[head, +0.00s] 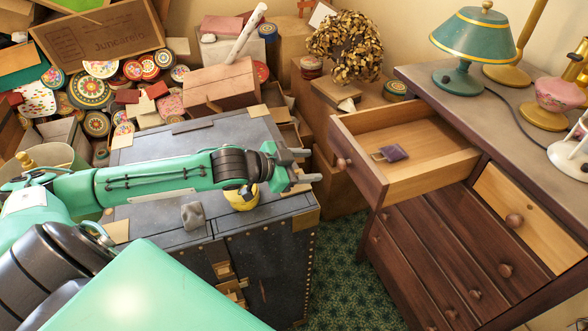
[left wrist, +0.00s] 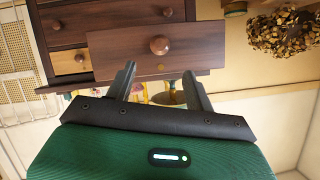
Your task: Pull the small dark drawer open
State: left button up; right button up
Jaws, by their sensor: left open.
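The small dark drawer (head: 362,176) at the dresser's upper left stands pulled well out, showing its pale wooden inside. A small purple padlock-like thing (head: 391,153) lies in it. Its round wooden knob (head: 343,163) is on the dark front. My left gripper (head: 313,166) is open and empty, a short way left of the knob, its fingers pointing toward it. In the left wrist view, the knob (left wrist: 159,45) shows on the drawer front just beyond the two parted fingertips (left wrist: 158,70), apart from them. My right gripper is not in view.
A dark metal-edged trunk (head: 270,240) stands under my left arm, with a grey lump (head: 194,214) and a yellow round thing (head: 242,199) on it. A green lamp (head: 473,45) stands on the dresser top (head: 415,80). Patterned carpet (head: 345,265) lies free between trunk and dresser.

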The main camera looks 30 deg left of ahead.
pick_arm(q)
jog(key=b+v, duration=0.1)
jog(key=v, duration=0.2)
jog(key=shift+s+r, duration=0.1)
jog(key=shift+s, duration=0.05)
dwell(0.5)
